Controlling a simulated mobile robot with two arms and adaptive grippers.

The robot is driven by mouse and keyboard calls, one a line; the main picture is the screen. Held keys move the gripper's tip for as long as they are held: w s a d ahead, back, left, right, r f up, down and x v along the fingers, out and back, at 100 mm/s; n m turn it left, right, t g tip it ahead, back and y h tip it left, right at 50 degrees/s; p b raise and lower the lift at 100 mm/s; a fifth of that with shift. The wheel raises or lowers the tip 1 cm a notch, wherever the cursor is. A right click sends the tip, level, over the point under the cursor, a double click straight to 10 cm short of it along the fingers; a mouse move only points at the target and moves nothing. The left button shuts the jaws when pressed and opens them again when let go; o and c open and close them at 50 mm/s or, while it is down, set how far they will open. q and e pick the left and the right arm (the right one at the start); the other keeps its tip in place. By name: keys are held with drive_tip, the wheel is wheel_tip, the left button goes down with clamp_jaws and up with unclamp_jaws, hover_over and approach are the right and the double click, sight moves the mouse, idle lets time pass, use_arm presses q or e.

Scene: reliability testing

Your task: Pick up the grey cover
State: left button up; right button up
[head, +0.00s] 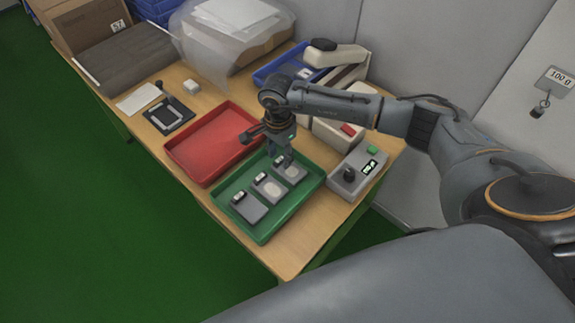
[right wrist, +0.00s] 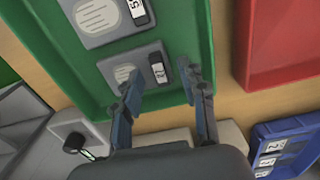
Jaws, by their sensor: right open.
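Three grey covers lie in a row in a green tray (head: 262,238). They are the near cover (head: 254,212), the middle cover (head: 275,193) and the far cover (head: 297,177). Each has a pale round patch and a small dark-and-white label. My right gripper (head: 282,163) points down over the far end of the tray, at the far cover. In the right wrist view my right gripper (right wrist: 160,88) is open, its two fingers apart near the edge of that cover (right wrist: 120,70). It holds nothing. Whether the fingers touch the cover cannot be told. My left gripper is out of view.
A red tray (head: 190,162) lies beside the green one. A grey control box (head: 357,175) with a knob and green button stands to the right. A blue bin (head: 270,72), a beige device (head: 340,56) and boxes (head: 90,25) stand behind.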

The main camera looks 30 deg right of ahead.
drive_tip(key=shift+f, duration=0.4)
clamp_jaws()
drive_tip(key=shift+r, duration=0.1)
